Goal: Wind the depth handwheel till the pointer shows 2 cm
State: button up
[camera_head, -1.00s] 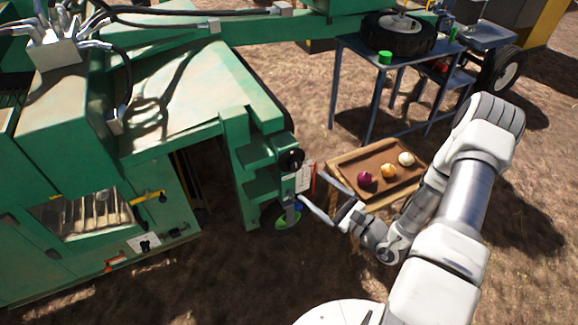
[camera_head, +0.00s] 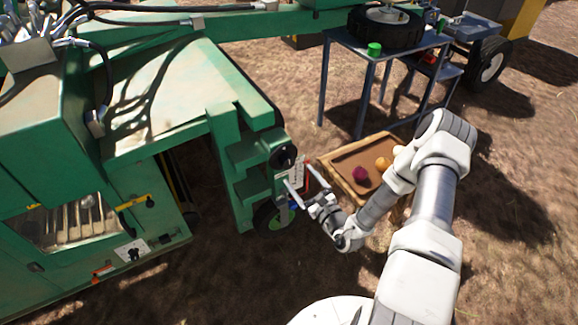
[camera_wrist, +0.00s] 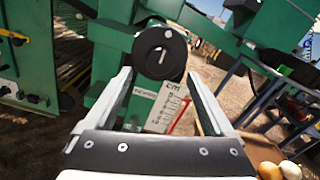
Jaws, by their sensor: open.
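The black round depth handwheel (camera_head: 286,157) sits on the green post at the machine's corner. In the wrist view the handwheel (camera_wrist: 160,53) is at upper middle, with a light slot-like mark on its face. Below it is a white scale plate (camera_wrist: 168,107) marked "cm", with a red part (camera_wrist: 181,117) along its right side. The pointer's reading is too small to tell. My gripper (camera_head: 298,174) is open and empty, close in front of the plate. In the wrist view its fingers (camera_wrist: 160,78) stand either side of the wheel's lower part; I cannot tell whether they touch it.
A wooden tray (camera_head: 338,180) with purple (camera_head: 360,174), orange (camera_head: 383,164) and white onions stands right of the post, close to my arm. A blue-grey table (camera_head: 345,45) with a tyre and green cup stands behind. Bare ground lies in front of the machine.

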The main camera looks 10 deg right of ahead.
aim_at(289, 164)
jog(key=b+x, duration=0.1)
jog(key=x, duration=0.6)
jog(key=shift+w, duration=0.15)
jog(key=c, duration=1.4)
